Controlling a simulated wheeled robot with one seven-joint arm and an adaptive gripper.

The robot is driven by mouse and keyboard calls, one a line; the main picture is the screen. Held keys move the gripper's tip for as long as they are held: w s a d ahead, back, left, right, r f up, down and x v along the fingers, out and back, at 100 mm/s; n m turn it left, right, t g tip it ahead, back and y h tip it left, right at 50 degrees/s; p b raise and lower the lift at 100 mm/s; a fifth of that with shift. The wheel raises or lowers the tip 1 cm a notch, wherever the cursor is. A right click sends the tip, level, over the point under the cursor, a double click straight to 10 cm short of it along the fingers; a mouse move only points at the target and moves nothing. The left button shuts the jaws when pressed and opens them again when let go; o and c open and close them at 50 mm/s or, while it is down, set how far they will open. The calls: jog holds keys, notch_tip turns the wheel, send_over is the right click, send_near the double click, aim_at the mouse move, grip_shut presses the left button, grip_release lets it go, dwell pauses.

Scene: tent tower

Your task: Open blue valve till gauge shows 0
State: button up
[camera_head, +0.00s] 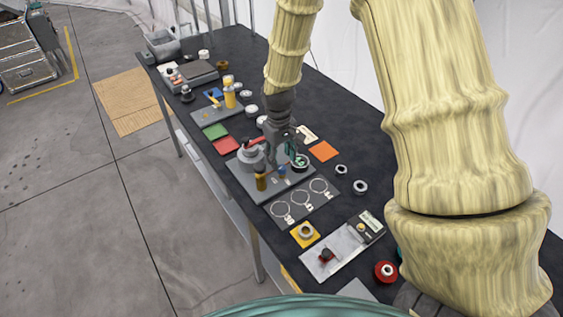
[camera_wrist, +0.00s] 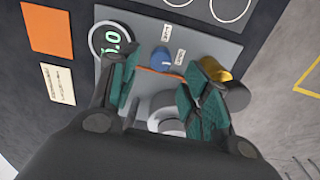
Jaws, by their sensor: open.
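The blue valve (camera_wrist: 161,58) is a small round knob on a grey panel (camera_wrist: 225,45), with small white labels beside it. It also shows in the head view (camera_head: 282,171). The gauge (camera_wrist: 106,38) is a round dial left of the valve, with green digits. Its last digits read ".0", but my left finger partly covers it, so the full value is not clear. My gripper (camera_wrist: 160,85) is open, its teal fingers above the panel on either side of the valve in the wrist picture. Nothing shows between them as held. Contact with the valve is not visible.
A brass-yellow cylinder (camera_wrist: 214,68) stands right of the valve, close to my right finger. A grey round fitting (camera_head: 250,154) stands on the panel beside my gripper. Labelled rings (camera_head: 303,203) and an orange square (camera_head: 323,151) lie nearby on the dark table.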

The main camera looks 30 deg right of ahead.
aim_at(281, 166)
jog(key=shift+s+f, duration=0.15)
jog(key=shift+f, duration=0.3)
jog(key=shift+f+p, duration=0.5)
jog(key=shift+f, duration=1.05)
jog(key=c, duration=1)
jog(key=shift+d+m, duration=0.1)
jog(key=shift+m, duration=0.8)
jog(key=shift+c, duration=0.2)
jog(key=o, duration=1)
jog(key=shift+o, duration=0.2)
jog(key=shift+r, duration=0.15)
